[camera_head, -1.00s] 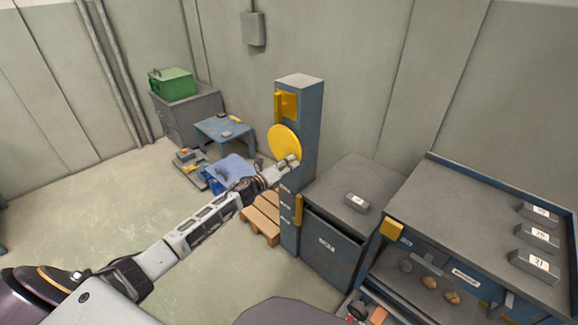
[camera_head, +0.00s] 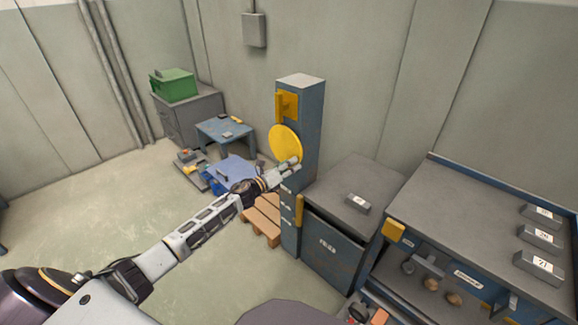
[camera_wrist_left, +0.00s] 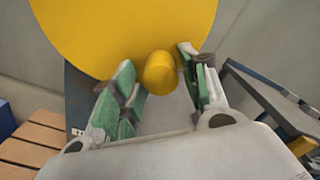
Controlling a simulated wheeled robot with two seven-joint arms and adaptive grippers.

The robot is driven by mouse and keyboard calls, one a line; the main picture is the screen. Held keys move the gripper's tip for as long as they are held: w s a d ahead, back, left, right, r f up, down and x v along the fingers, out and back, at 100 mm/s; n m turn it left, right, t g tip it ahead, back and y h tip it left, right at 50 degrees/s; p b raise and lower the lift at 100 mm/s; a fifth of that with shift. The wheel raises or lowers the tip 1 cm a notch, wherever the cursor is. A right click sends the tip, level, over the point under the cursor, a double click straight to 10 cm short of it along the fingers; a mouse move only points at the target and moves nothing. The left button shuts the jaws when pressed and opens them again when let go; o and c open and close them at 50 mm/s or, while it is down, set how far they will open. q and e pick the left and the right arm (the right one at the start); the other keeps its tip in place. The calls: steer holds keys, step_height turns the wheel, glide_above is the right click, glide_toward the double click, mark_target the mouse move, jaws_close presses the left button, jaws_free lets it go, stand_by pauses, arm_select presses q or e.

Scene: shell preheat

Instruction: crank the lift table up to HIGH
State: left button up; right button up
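A yellow crank disc (camera_head: 285,141) is on the side of a tall blue column (camera_head: 308,125). My left gripper (camera_head: 290,163) is at the disc's lower edge. In the left wrist view the disc (camera_wrist_left: 120,30) fills the top, and its yellow knob (camera_wrist_left: 160,73) sticks out between the green-padded fingers of my left gripper (camera_wrist_left: 160,80). The fingers stand apart on both sides of the knob, with a narrow gap showing. A low blue surface (camera_head: 232,168) lies behind my left arm, partly hidden; I cannot tell if it is the lift table. My right gripper is not in view.
A wooden pallet (camera_head: 262,222) lies on the floor left of the column. A grey-topped cabinet (camera_head: 330,190) and a workbench (camera_head: 450,205) with numbered blocks stand to the right. A small blue table (camera_head: 222,128) and a green box (camera_head: 172,85) are behind. The left floor is clear.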

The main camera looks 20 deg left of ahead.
arm_select(q)
steer(key=shift+r, duration=0.25)
steer(key=shift+a, duration=0.15)
steer(key=v, duration=1.1)
steer(key=shift+s, duration=0.4)
stand_by(0.5)
steer(key=shift+w+r, duration=0.1)
stand_by(0.5)
